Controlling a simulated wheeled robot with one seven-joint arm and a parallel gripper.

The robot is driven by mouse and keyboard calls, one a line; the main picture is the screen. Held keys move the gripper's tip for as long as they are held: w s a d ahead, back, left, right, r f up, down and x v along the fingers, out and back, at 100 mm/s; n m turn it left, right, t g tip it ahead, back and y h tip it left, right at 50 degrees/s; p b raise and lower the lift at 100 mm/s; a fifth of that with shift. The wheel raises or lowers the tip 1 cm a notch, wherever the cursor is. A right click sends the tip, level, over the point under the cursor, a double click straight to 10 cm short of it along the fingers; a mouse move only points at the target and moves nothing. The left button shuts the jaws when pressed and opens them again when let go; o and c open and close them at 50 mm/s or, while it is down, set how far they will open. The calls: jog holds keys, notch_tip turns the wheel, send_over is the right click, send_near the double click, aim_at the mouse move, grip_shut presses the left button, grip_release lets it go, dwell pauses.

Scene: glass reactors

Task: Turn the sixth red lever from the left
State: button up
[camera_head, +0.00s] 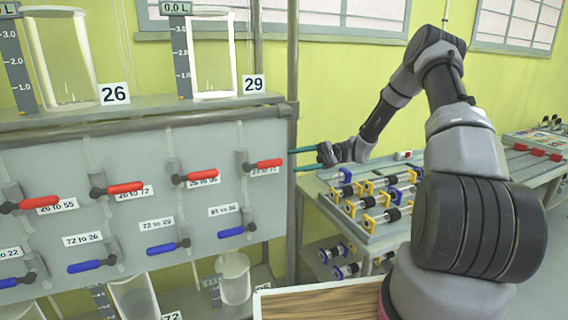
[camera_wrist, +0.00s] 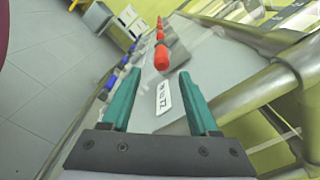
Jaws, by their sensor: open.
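A row of red levers runs along the upper part of the grey panel (camera_head: 130,225). The rightmost red lever (camera_head: 265,163) points right, above a label; the row continues past the left edge, so I cannot count the sixth. My gripper (camera_head: 291,159) is open and empty just right of that lever, its teal fingers pointing left, one above the other. In the wrist view, the nearest red lever (camera_wrist: 162,57) lies ahead, between the lines of the open fingers (camera_wrist: 157,75). They appear apart from it. More red levers line up behind.
Blue levers (camera_head: 236,231) form a lower row. A metal post (camera_head: 292,220) stands at the panel's right edge, close to my gripper. Glass vessels (camera_head: 212,60) stand on the shelf above. A bench with yellow-and-blue fittings (camera_head: 375,203) is at right.

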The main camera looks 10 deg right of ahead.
jog(key=shift+v, duration=1.25)
